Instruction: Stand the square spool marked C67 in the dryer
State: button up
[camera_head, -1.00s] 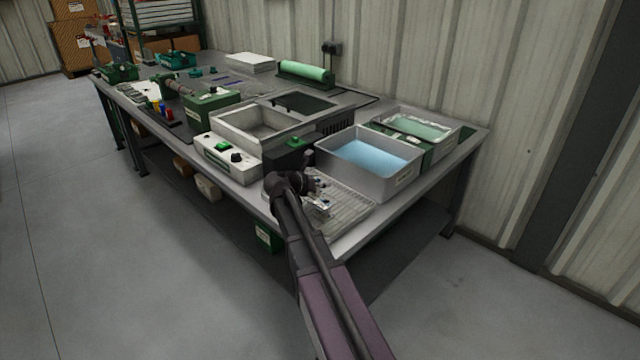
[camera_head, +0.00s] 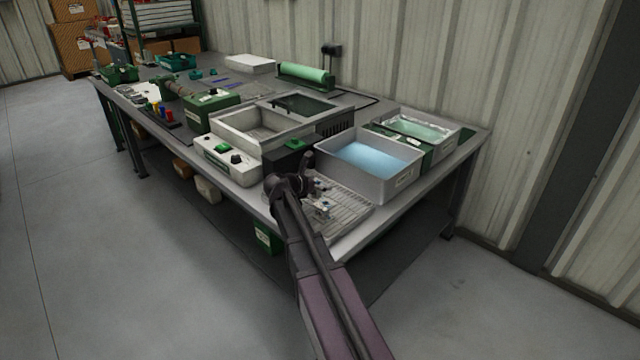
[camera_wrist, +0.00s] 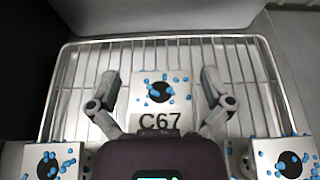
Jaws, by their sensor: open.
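The square spool marked C67 (camera_wrist: 160,90) is a pale square plate with a dark centre hole and blue drops. It rests on a wire rack (camera_wrist: 88,62) in the wrist view. My gripper (camera_wrist: 160,78) is open, with one finger on each side of this spool and a gap to both. In the head view my gripper is mostly hidden by my own arm. Small pale spools (camera_head: 322,208) show there on the rack. An open grey chamber (camera_head: 232,121) with a dark lid, side vents and a front control panel stands behind; it may be the dryer.
Two more drop-covered spools stand at lower left (camera_wrist: 48,160) and lower right (camera_wrist: 288,158) in the wrist view. A tray of blue liquid (camera_head: 384,188) and a tray of green liquid (camera_head: 455,140) stand right of the chamber. A dark box (camera_head: 285,158) adjoins the rack.

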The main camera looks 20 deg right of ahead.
jog(key=p+v, duration=0.4)
jog(key=v, duration=0.6)
jog(key=shift+r, duration=0.15)
jog(key=shift+p+v, duration=0.3)
jog(key=shift+v, duration=0.65)
jog(key=shift+s, duration=0.15)
jog(key=shift+s+f, duration=0.15)
jog(key=shift+f, duration=0.15)
jog(key=s+a+f+m+g+y, duration=0.1)
jog(key=s+a+f+m+y, duration=0.2)
jog(key=s+m, duration=0.4)
jog(key=s+a+f+m+g+y, duration=0.2)
jog(key=s+a+f+m+y, duration=0.2)
jog(key=s+m, duration=0.3)
jog(key=s+a+f+m+g+y, duration=0.1)
jog(key=s+a+f+m+y, duration=0.3)
jog(key=s+m, duration=0.3)
jog(key=shift+a+m+g+y, duration=0.3)
jog(key=shift+a+m+y, duration=0.2)
jog(key=shift+a+y, duration=0.3)
jog(key=shift+d, duration=0.1)
jog(key=c, duration=0.6)
